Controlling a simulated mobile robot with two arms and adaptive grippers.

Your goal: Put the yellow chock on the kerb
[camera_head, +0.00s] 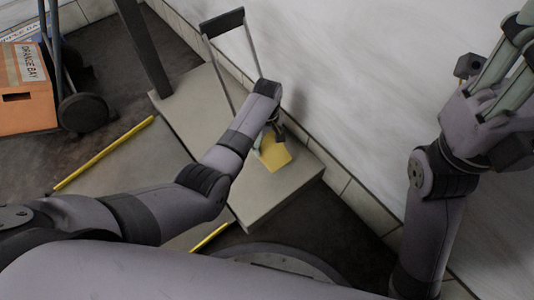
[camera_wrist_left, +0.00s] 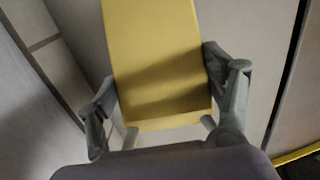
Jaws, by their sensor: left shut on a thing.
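The yellow chock (camera_head: 275,156) shows at my left gripper (camera_head: 268,140), over the near end of the pale kerb (camera_head: 260,192). In the left wrist view the chock (camera_wrist_left: 160,60) is a yellow block between the two fingers of my left gripper (camera_wrist_left: 165,95), which is shut on it. The kerb's pale surface lies behind it. I cannot tell whether the chock touches the kerb. My right gripper (camera_head: 492,95) is raised at the upper right, before the white wall, away from the chock; its fingers reach the picture's edge.
An orange box (camera_head: 27,85) labelled "ORANGE BAY" sits on a wheeled cart (camera_head: 82,112) at the left. A dark post (camera_head: 143,45) and a dark-framed handle (camera_head: 222,22) rise by the kerb. Yellow strips (camera_head: 105,153) edge the floor plate. The white wall (camera_head: 370,80) stands close behind the kerb.

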